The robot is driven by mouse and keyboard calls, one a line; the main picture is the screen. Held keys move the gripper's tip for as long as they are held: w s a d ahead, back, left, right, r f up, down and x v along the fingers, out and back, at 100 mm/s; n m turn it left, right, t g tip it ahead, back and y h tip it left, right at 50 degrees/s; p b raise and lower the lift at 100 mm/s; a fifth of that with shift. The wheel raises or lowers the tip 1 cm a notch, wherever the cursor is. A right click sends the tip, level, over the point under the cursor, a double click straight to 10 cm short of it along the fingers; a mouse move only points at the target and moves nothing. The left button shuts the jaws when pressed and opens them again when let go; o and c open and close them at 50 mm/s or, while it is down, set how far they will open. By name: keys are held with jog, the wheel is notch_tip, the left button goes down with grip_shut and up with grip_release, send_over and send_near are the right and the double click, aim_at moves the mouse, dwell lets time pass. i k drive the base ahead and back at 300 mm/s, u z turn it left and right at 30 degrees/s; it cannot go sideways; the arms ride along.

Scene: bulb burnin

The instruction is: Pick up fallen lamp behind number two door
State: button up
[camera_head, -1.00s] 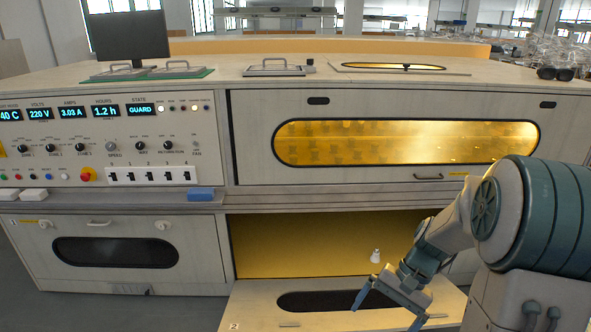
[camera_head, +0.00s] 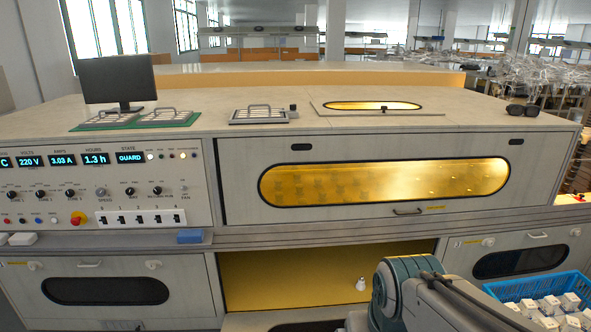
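The fallen lamp (camera_head: 361,284) is a small white bulb in the open lower middle bay (camera_head: 290,275), near the right part of the opening, against a gold-yellow interior. The lowered door (camera_head: 250,322) of this bay shows only as a strip at the bottom edge, with part of its dark window; its number is out of the picture now. My arm (camera_head: 408,280) rises from the bottom edge just right of the lamp. My gripper is not visible, so its fingers cannot be judged.
A blue crate (camera_head: 545,287) of white boxes stands at the lower right. A closed lower door (camera_head: 520,255) is behind it, another closed door (camera_head: 110,283) at left. The control panel (camera_head: 100,185) and large upper door (camera_head: 380,180) are above. A blue block (camera_head: 190,236) sits on the ledge.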

aim_at(361, 286)
jog(key=z, duration=0.3)
jog(key=k, duration=0.75)
jog(key=z, duration=0.85)
jog(key=i, duration=0.75)
jog(key=z, duration=0.6)
jog(key=i, duration=0.7)
jog(key=u, duration=1)
jog(key=i, duration=0.7)
jog(key=u, duration=0.8)
